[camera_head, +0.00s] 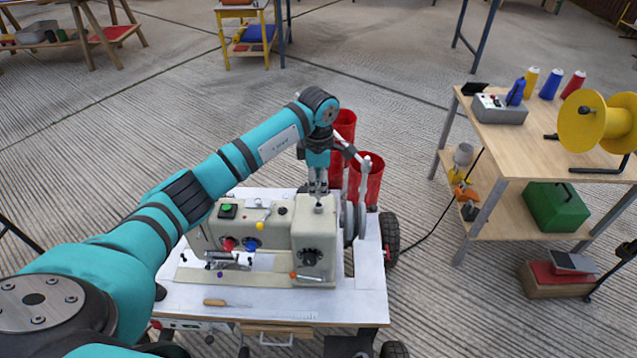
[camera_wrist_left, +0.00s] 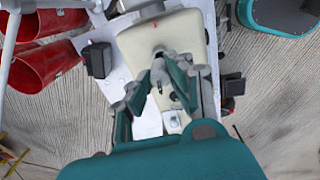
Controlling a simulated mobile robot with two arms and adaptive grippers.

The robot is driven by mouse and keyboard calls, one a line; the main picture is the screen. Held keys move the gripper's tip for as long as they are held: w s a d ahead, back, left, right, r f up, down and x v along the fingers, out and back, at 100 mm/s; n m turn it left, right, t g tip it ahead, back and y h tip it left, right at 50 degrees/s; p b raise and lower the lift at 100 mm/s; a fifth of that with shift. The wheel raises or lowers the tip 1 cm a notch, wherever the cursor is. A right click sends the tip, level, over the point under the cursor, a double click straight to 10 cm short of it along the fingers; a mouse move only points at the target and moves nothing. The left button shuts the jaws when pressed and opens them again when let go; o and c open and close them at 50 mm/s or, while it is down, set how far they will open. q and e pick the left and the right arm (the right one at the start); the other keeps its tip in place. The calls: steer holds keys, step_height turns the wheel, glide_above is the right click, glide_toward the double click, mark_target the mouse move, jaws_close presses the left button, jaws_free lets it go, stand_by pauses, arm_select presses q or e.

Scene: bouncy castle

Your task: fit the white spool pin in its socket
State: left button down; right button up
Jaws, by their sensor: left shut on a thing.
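The cream sewing machine (camera_head: 275,232) stands on a white-topped wheeled table, and its top also shows in the left wrist view (camera_wrist_left: 165,35). My left gripper (camera_head: 318,193) points down over the right end of the machine's top. In the left wrist view my left gripper (camera_wrist_left: 161,85) has its fingers closed around a small pale-grey piece, the spool pin (camera_wrist_left: 158,75). The pin is mostly hidden by the fingers. Its lower end is close to the machine top; I cannot tell if it touches. The socket cannot be made out clearly. My right gripper is not in view.
A small wooden-handled tool (camera_head: 215,302) lies on the white table top (camera_head: 350,305). A wooden bench (camera_head: 535,140) with a yellow reel (camera_head: 598,122) stands at right.

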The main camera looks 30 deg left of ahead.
arm_select(q)
steer(key=shift+f+b, duration=0.65)
steer(key=shift+f, duration=0.25)
stand_by(0.8)
steer(key=shift+f, duration=0.2)
steer(key=shift+f+b, duration=0.25)
steer(key=shift+b, duration=0.05)
steer(key=shift+f, duration=0.15)
stand_by(0.5)
steer(key=c, duration=1.1)
jaws_free()
step_height(320, 180, up, 7)
steer(key=shift+r, duration=0.5)
